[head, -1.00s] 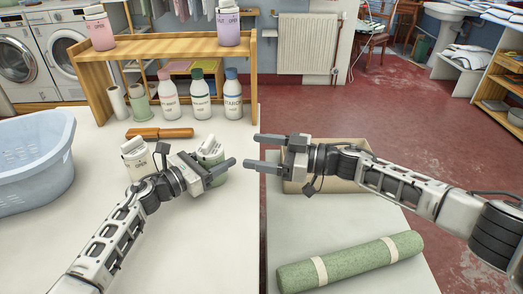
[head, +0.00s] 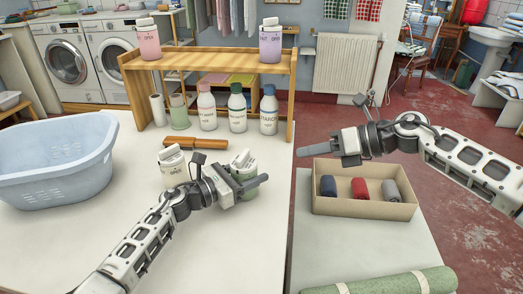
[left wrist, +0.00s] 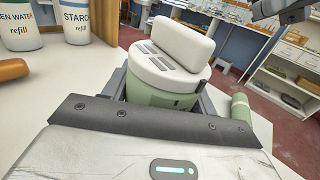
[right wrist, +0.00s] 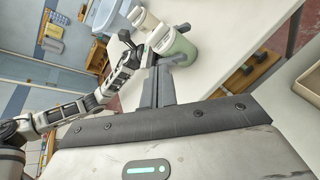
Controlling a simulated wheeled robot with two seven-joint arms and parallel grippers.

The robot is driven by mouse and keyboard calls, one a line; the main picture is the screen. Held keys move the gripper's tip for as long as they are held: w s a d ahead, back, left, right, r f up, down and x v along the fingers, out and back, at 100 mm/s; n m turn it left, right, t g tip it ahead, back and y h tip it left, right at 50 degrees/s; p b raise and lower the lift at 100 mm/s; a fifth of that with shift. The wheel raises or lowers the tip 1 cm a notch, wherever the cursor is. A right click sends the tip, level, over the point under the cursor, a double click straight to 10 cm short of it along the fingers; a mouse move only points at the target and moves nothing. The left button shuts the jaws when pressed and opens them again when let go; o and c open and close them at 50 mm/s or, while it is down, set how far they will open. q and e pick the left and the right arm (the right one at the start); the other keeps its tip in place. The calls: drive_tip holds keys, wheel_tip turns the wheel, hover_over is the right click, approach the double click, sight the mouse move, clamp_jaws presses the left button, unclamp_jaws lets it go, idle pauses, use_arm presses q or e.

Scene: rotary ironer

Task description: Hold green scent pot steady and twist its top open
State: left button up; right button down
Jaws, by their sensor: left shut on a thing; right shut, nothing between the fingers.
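The green scent pot (head: 244,173) stands on the white table, with a white top (head: 243,159) that has slots and a raised grip. My left gripper (head: 250,187) is shut around its green body, partly hiding it in the head view. The left wrist view shows the pot (left wrist: 158,95) upright between the fingers, its top in place. My right gripper (head: 318,150) is shut and empty, off to the right of the pot and higher up, near the open box. In the right wrist view its closed fingers (right wrist: 166,85) point towards the pot (right wrist: 181,47), apart from it.
A white pot (head: 173,166) stands just left of the green one. Behind are a brown-handled tool (head: 190,145), several bottles (head: 238,112) and a wooden shelf (head: 200,62). A box (head: 365,205) with rolled cloths and a green roll (head: 390,284) lie right. A blue basket (head: 60,165) is left.

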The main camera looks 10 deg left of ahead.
drive_tip(key=d+r+n+h, duration=0.1)
drive_tip(key=n, duration=0.5)
approach(249, 154)
drive_tip(key=a+f, duration=0.2)
drive_tip(key=f, duration=0.1)
drive_tip(key=shift+s+n+t, duration=0.25)
drive_tip(key=shift+n+t, duration=0.05)
drive_tip(key=shift+w+a, duration=0.15)
drive_tip(key=shift+a, duration=0.45)
drive_tip(key=shift+w+a, duration=0.15)
drive_tip(key=shift+a, duration=0.45)
drive_tip(key=shift+w+a, duration=0.2)
drive_tip(key=shift+a, duration=0.4)
drive_tip(key=shift+w+a, duration=0.2)
drive_tip(key=shift+w, duration=0.35)
drive_tip(key=shift+w+a, duration=0.55)
drive_tip(key=shift+w, duration=0.05)
drive_tip(key=shift+w+a, duration=0.25)
drive_tip(key=shift+s, duration=0.1)
idle(0.9)
